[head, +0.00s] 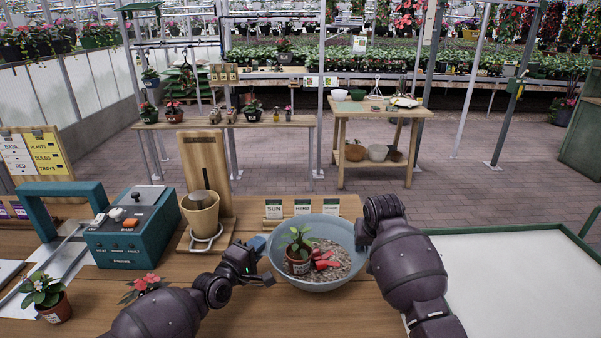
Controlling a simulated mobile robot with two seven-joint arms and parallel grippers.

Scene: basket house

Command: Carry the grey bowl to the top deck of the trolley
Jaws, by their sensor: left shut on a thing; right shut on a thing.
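The grey bowl (338,226) is at the front middle, over or on the wooden bench; I cannot tell if its base touches. It holds gravel, a small potted plant (298,256) and a red item (322,260). My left gripper (258,247) is shut on the bowl's left rim. My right gripper (363,236) is at its right rim, shut on it, with the fingertips mostly hidden by my wrist. A white deck with a green rim (520,275) at the right looks like the trolley's top deck, and its visible part is empty.
On the wooden bench (240,310) stand a teal machine (130,240), a wooden stand with a beige pot (201,213), a row of seed-packet cards (302,208) behind the bowl, and a flowering pot (52,305). A wooden potting table (385,110) stands further back across open floor.

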